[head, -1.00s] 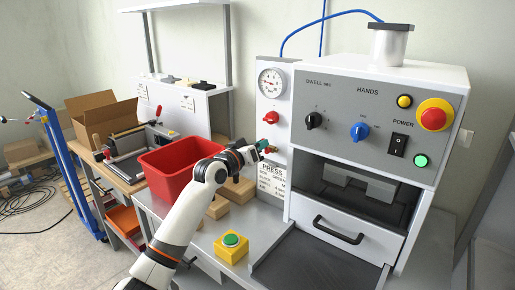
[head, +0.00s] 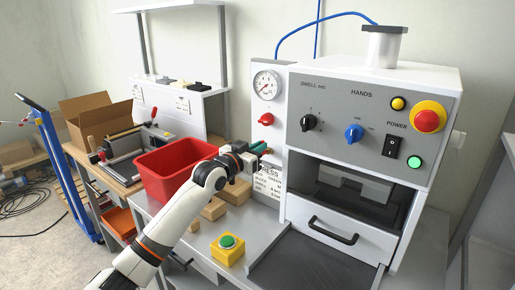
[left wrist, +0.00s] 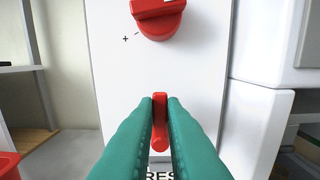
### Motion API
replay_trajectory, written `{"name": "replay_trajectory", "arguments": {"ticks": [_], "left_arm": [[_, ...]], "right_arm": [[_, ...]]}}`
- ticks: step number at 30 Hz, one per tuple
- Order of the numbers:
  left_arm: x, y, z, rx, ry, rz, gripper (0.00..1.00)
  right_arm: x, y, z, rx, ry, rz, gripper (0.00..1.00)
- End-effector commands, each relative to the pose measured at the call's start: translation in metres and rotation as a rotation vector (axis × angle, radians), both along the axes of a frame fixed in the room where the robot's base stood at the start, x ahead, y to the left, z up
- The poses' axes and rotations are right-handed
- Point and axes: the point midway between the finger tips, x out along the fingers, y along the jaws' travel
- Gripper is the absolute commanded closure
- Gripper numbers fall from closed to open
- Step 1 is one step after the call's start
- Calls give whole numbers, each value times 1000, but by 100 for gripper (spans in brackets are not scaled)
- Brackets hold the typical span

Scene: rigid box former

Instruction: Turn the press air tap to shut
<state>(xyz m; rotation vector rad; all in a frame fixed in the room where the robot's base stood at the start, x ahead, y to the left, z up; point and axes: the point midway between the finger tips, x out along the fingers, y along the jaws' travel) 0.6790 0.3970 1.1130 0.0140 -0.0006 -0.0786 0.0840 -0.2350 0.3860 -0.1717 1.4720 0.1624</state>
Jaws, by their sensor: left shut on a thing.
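The press air tap is a small red lever (left wrist: 160,142) on the white panel (left wrist: 108,80) at the press's left side. In the left wrist view it lies lengthwise up and down the picture. The green fingers of my left gripper (left wrist: 160,103) are shut on it, one on each side, hiding part of it. In the head view my left gripper (head: 266,149) is at the panel below the red knob (head: 266,119), and it covers the tap. The red knob, marked plus and minus, also shows above the fingers in the left wrist view (left wrist: 160,18). My right gripper is not in view.
A pressure gauge (head: 266,85) is above the red knob. The press (head: 375,95) with its dials and drawer handle (head: 334,231) stands to the right. A red bin (head: 165,172), wooden blocks (head: 213,209) and a yellow button box (head: 228,249) are near my left forearm.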

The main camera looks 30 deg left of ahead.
Motion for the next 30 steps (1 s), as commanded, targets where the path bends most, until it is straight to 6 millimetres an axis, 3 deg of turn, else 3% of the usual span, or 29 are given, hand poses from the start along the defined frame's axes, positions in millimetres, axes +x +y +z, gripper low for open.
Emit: {"name": "replay_trajectory", "arguments": {"ticks": [6,7,11,22,30], "left_arm": [[0,0,0,4,0,1,100],[0,0,0,4,0,1,88],[0,0,0,3,0,0,68],[-6,1,-1,2,0,0,68],[-56,5,-4,6,3,0,68]], "right_arm": [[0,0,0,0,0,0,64],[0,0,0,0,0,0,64],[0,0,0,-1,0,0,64],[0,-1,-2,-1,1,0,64],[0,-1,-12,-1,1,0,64]]}}
